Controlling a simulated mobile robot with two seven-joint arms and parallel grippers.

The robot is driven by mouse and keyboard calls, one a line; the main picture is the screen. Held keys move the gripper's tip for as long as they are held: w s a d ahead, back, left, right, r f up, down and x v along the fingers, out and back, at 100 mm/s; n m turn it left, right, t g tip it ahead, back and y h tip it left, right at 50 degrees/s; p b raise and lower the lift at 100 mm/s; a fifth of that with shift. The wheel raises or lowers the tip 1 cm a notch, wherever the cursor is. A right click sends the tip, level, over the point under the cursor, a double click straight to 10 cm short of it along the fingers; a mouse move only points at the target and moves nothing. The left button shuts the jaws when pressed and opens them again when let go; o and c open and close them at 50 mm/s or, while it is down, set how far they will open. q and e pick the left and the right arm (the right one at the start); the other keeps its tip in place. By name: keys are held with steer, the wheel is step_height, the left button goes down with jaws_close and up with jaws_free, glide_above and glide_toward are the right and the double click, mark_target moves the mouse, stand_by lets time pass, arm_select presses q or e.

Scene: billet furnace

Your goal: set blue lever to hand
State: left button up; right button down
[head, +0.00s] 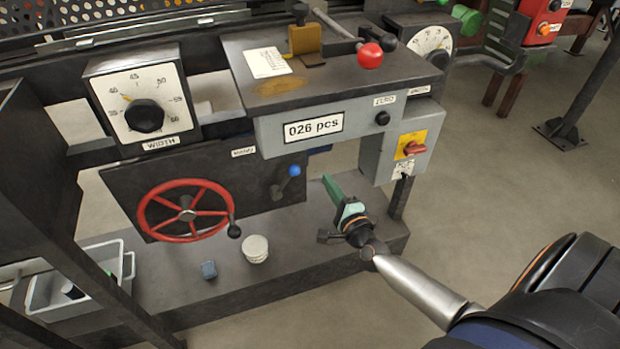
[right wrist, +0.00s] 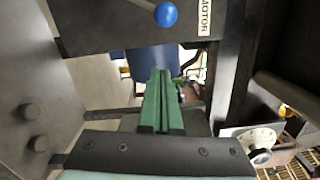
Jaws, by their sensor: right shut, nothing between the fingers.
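The blue lever (head: 294,171) has a round blue knob on a short arm. It sits on the dark panel right of the red wheel, and its arm slants up and to the right from its pivot. In the right wrist view the blue knob (right wrist: 166,14) shows at the top edge, beside a label reading MOTOR (right wrist: 205,17). My right gripper (head: 328,182) has green fingers, shut and empty. It is to the right of the lever and apart from it. The small label (head: 243,152) above the panel is too small to read surely. My left gripper is not in view.
A red handwheel (head: 186,210) with a dark handle fills the panel's left part. A grey counter box (head: 320,125) overhangs above, with a red switch (head: 415,149) at right.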

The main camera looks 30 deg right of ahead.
arm_select(q)
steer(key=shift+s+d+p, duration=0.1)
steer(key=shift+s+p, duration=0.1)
steer(key=shift+p, duration=0.15)
arm_select(e)
steer(key=w+a, duration=0.1)
steer(key=w, duration=0.1)
steer(key=w+a, duration=0.2)
steer(key=shift+r, duration=0.4)
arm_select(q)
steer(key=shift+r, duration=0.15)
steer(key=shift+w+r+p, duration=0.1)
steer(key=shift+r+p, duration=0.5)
arm_select(e)
steer(key=shift+a+r+n, duration=0.3)
steer(key=shift+n, duration=0.1)
